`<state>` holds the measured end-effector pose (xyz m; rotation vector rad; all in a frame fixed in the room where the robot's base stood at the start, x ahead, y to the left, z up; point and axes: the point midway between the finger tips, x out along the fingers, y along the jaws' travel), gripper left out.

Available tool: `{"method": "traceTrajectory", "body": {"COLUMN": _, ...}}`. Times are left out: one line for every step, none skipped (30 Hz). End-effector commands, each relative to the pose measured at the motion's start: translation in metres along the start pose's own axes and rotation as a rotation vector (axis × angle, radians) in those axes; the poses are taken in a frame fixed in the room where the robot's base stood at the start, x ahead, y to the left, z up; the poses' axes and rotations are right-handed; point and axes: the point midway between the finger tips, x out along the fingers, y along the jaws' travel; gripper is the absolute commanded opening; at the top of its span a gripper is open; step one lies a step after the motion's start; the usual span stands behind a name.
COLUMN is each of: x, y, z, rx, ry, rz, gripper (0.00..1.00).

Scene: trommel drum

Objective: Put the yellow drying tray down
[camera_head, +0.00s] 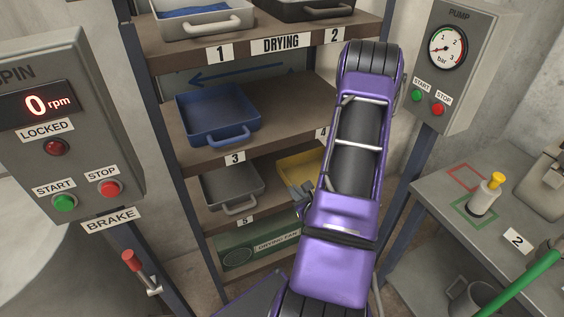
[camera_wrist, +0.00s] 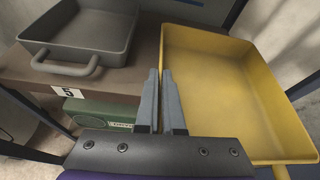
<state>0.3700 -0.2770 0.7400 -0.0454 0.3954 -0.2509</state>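The yellow drying tray (camera_head: 300,172) is on the right of the lower shelf, beside the grey tray, partly hidden by my arm. In the wrist view the yellow tray (camera_wrist: 232,88) fills the right side, empty inside. Part of its handle (camera_wrist: 281,172) shows at the bottom edge; the rest is hidden behind my gripper. My gripper (camera_wrist: 160,72) is at the tray's near left corner. In the head view, my arm mostly hides the gripper.
A grey tray (camera_head: 230,183) sits at place 5, left of the yellow one. A blue tray (camera_head: 216,110) is on the shelf above, at place 3. A green drying-fan box (camera_head: 258,250) is below. A rack post (camera_head: 408,165) stands close on the right.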

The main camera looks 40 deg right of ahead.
Motion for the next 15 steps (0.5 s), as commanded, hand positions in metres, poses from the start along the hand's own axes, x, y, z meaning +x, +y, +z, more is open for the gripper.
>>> {"method": "traceTrajectory", "body": {"x": 0.013, "y": 0.000, "z": 0.007, "rx": -0.006, "ry": -0.007, "rz": 0.002, "gripper": 0.00}}
{"method": "traceTrajectory", "body": {"x": 0.021, "y": 0.000, "z": 0.011, "rx": -0.006, "ry": -0.008, "rz": 0.003, "gripper": 0.00}}
{"method": "traceTrajectory", "body": {"x": 0.031, "y": -0.001, "z": 0.015, "rx": -0.004, "ry": -0.009, "rz": 0.002, "gripper": 0.00}}
{"method": "traceTrajectory", "body": {"x": 0.039, "y": -0.001, "z": 0.018, "rx": -0.006, "ry": -0.008, "rz": 0.002, "gripper": 0.00}}
{"method": "traceTrajectory", "body": {"x": 0.046, "y": -0.001, "z": 0.021, "rx": -0.005, "ry": -0.008, "rz": 0.002, "gripper": 0.00}}
{"method": "traceTrajectory", "body": {"x": 0.057, "y": -0.002, "z": 0.025, "rx": -0.004, "ry": -0.008, "rz": 0.002, "gripper": 0.00}}
{"method": "traceTrajectory", "body": {"x": 0.064, "y": -0.002, "z": 0.028, "rx": -0.004, "ry": -0.007, "rz": 0.002, "gripper": 0.00}}
{"method": "traceTrajectory", "body": {"x": 0.072, "y": -0.003, "z": 0.031, "rx": -0.003, "ry": -0.007, "rz": 0.001, "gripper": 0.00}}
{"method": "traceTrajectory", "body": {"x": 0.082, "y": -0.003, "z": 0.035, "rx": -0.003, "ry": -0.008, "rz": 0.002, "gripper": 0.00}}
{"method": "traceTrajectory", "body": {"x": 0.090, "y": -0.003, "z": 0.037, "rx": -0.004, "ry": -0.007, "rz": 0.002, "gripper": 0.00}}
{"method": "traceTrajectory", "body": {"x": 0.097, "y": -0.003, "z": 0.041, "rx": -0.004, "ry": -0.007, "rz": 0.002, "gripper": 0.00}}
{"method": "traceTrajectory", "body": {"x": 0.106, "y": -0.004, "z": 0.044, "rx": -0.002, "ry": -0.007, "rz": 0.001, "gripper": 0.00}}
{"method": "traceTrajectory", "body": {"x": 0.113, "y": -0.004, "z": 0.046, "rx": -0.003, "ry": -0.006, "rz": 0.001, "gripper": 0.00}}
{"method": "traceTrajectory", "body": {"x": 0.118, "y": -0.004, "z": 0.049, "rx": -0.002, "ry": -0.006, "rz": 0.001, "gripper": 0.00}}
{"method": "traceTrajectory", "body": {"x": 0.125, "y": -0.004, "z": 0.052, "rx": -0.001, "ry": -0.006, "rz": 0.001, "gripper": 0.00}}
